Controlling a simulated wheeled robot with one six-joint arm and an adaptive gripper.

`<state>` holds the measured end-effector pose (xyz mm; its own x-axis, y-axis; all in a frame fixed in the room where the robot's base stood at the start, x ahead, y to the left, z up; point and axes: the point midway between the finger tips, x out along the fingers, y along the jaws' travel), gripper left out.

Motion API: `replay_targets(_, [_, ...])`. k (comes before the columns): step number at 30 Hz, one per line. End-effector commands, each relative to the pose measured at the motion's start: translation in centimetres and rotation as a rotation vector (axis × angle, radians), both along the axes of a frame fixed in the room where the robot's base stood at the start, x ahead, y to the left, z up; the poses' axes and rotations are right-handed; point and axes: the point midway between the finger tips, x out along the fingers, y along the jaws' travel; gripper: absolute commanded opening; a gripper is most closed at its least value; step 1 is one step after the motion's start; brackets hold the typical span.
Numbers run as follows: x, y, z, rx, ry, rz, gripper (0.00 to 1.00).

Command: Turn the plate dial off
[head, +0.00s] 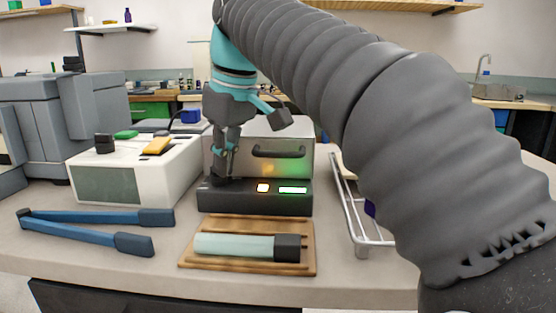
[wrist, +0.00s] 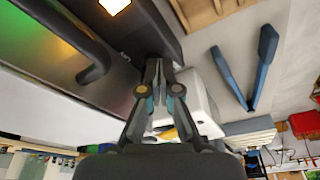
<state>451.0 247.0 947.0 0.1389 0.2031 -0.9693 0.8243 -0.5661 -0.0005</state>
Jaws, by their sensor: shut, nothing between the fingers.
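A black base unit (head: 255,200) with an orange-white lit square (head: 263,188) and a green lit display (head: 293,190) stands in the middle of the bench. My gripper (head: 222,177) points down at the left end of this unit, its fingers together and empty. The dial is hidden or too dark to make out at my fingertips. In the wrist view my gripper (wrist: 158,62) has its fingertips at the unit's dark front face, beside a small white label (wrist: 125,55). I cannot tell whether the fingertips touch the dial.
A metal box with a dark handle (head: 279,152) sits above the unit. In front lies a wooden tray (head: 187,259) with a pale green rod (head: 234,246). Blue tongs (head: 100,228) lie left, a white device (head: 125,178) behind them. A wire rack (head: 352,215) stands right.

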Motion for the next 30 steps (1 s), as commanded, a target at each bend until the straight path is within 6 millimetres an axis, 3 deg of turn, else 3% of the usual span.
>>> replay_targets(30, [0.74, -0.71, 0.18, 0.001, -0.004, -0.004, 0.00])
